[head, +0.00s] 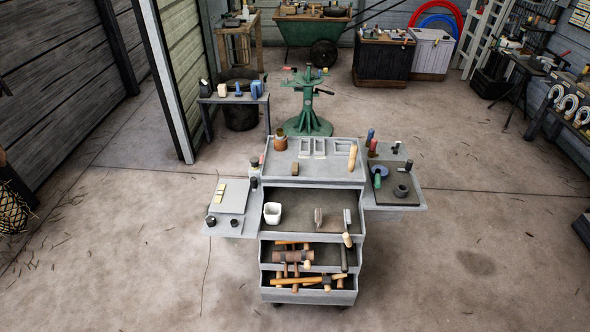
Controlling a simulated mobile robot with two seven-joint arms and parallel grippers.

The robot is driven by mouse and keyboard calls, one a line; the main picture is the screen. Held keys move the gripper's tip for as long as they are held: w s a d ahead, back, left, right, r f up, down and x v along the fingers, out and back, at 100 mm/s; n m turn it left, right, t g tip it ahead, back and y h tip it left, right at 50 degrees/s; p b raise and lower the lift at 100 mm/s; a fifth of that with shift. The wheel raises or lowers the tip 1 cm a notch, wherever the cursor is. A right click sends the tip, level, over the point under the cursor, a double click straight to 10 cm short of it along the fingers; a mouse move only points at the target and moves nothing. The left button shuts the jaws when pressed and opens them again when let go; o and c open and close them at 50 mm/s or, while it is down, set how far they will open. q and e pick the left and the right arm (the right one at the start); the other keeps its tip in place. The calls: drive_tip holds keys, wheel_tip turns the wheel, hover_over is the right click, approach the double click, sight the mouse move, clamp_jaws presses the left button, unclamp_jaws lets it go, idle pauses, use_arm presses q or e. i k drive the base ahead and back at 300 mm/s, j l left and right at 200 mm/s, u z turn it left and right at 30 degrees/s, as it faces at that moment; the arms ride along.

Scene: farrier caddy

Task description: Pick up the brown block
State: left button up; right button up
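A small brown block (295,169) lies on the top of the grey caddy (335,178), near its front edge and left of centre. No other thing touches it as far as I can see. Neither of my grippers shows in the head view.
The caddy top also holds a brown jar (281,143), shallow trays (312,146) and a tan cylinder (352,157). Side shelves hold small bottles and pads. Open drawers below hold a white cup (272,213), brushes and hammers. A green stand (307,105) is behind.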

sight(295, 165)
drive_tip(key=i+l, duration=0.15)
drive_tip(key=l, duration=0.2)
drive_tip(key=i+l+u, duration=0.1)
drive_tip(key=l, duration=0.3)
drive_tip(key=i+l, duration=0.15)
drive_tip(key=l, duration=0.2)
drive_tip(key=i+l, duration=0.1)
drive_tip(key=l, duration=0.3)
drive_tip(key=i+l+u, duration=0.1)
drive_tip(key=l, duration=0.25)
drive_tip(key=i+l, duration=0.2)
drive_tip(key=l, duration=0.15)
drive_tip(key=i+l+u, duration=0.15)
drive_tip(key=l, duration=0.2)
drive_tip(key=i+l, duration=0.15)
drive_tip(key=l, duration=0.2)
drive_tip(key=i+l+u, duration=0.2)
drive_tip(key=i+l, duration=0.5)
drive_tip(key=i, duration=0.2)
